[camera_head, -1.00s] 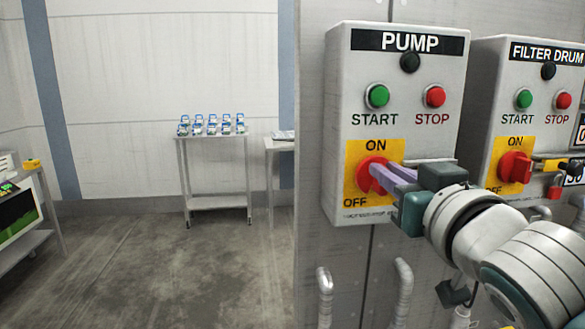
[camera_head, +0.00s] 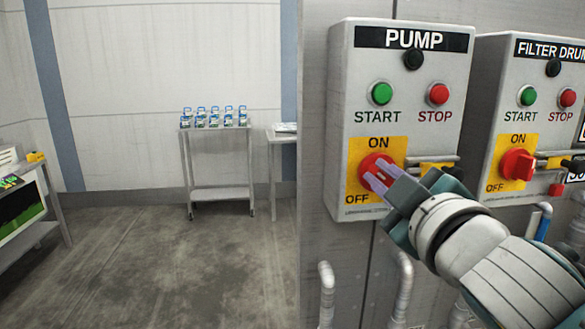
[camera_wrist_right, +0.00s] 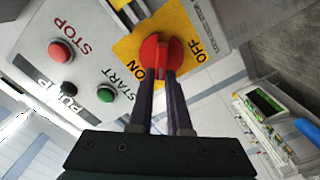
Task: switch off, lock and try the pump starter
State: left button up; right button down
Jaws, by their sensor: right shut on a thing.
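The pump starter (camera_head: 350,120) is a grey box with a PUMP plate, a green START button (camera_head: 381,94) and a red STOP button (camera_head: 438,94). Its red rotary switch (camera_head: 370,162) sits on a yellow ON/OFF plate (camera_head: 354,183). My right gripper (camera_head: 378,178) reaches in from the lower right and is shut on the switch handle. In the right wrist view the two fingers stand either side of the red handle (camera_wrist_right: 163,48). The fingers partly cover the switch, so its exact setting is hard to tell. My left gripper is not in view.
The FILTER DRUM starter (camera_head: 488,120) stands close on the right, with its own red switch (camera_head: 516,164) and a red padlock (camera_head: 557,189). A cart (camera_head: 220,191) at the back holds several small blue-and-white items (camera_head: 213,119). Pipes (camera_head: 327,290) run below the boxes. Floor at left is clear.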

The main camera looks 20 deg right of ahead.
jog(key=shift+a+f+n, duration=0.1)
jog(key=shift+f+n, duration=0.1)
jog(key=shift+n, duration=1.1)
jog(key=shift+a+f+n, duration=0.1)
jog(key=shift+f+n, duration=0.1)
jog(key=shift+n, duration=1.1)
jog(key=shift+a+f+n, duration=0.1)
jog(key=shift+f+n, duration=0.1)
jog(key=shift+n, duration=1.4)
jog(key=c, duration=0.9)
grip_release()
jog(key=shift+o, duration=0.2)
jog(key=shift+d, duration=0.1)
